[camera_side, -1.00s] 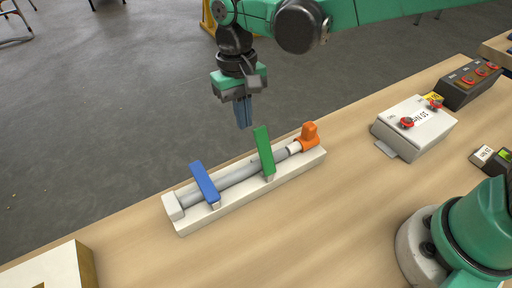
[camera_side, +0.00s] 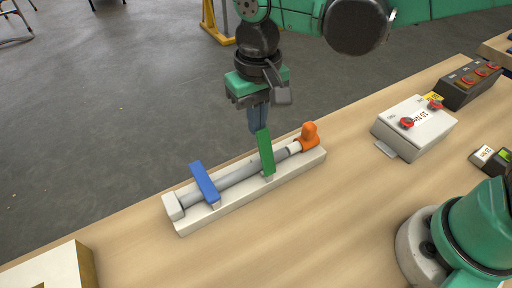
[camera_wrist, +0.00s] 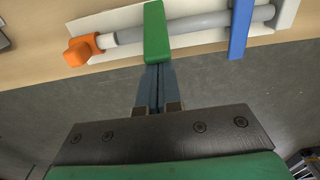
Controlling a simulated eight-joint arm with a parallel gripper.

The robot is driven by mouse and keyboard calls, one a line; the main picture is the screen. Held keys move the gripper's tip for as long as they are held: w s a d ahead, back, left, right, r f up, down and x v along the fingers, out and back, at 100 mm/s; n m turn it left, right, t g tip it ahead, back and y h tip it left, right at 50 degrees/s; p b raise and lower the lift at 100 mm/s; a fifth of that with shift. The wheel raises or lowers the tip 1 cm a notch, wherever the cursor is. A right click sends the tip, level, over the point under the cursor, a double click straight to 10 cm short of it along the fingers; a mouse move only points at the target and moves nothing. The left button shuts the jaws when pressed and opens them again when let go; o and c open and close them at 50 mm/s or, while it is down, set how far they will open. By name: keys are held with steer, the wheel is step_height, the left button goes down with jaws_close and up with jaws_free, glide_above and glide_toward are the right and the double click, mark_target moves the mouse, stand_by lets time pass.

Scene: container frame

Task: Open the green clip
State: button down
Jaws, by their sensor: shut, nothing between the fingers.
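The green clip (camera_side: 266,153) stands tilted up across the grey tube (camera_side: 238,175) on the white base (camera_side: 250,199). In the wrist view the green clip (camera_wrist: 155,32) lies just beyond my fingertips. My gripper (camera_side: 257,130) is shut and empty, its fingers pointing down. In the side view the fingertips are at the top end of the green clip, behind it. In the wrist view my gripper (camera_wrist: 154,68) meets the clip's near end; I cannot tell whether they touch. The blue clip (camera_side: 206,184) crosses the tube to the left.
An orange fitting (camera_side: 309,137) sits at the right end of the base. A grey box with red knobs (camera_side: 414,127) and a dark button panel (camera_side: 469,84) stand to the right. A pale box (camera_side: 48,272) is at the lower left. The wooden table between is clear.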

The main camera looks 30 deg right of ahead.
steer(key=shift+s+r+t, duration=0.25)
steer(key=shift+s+t, duration=0.4)
steer(key=shift+t, duration=0.05)
steer(key=shift+s+r, duration=0.15)
steer(key=shift+s, duration=0.45)
steer(key=shift+r, duration=0.1)
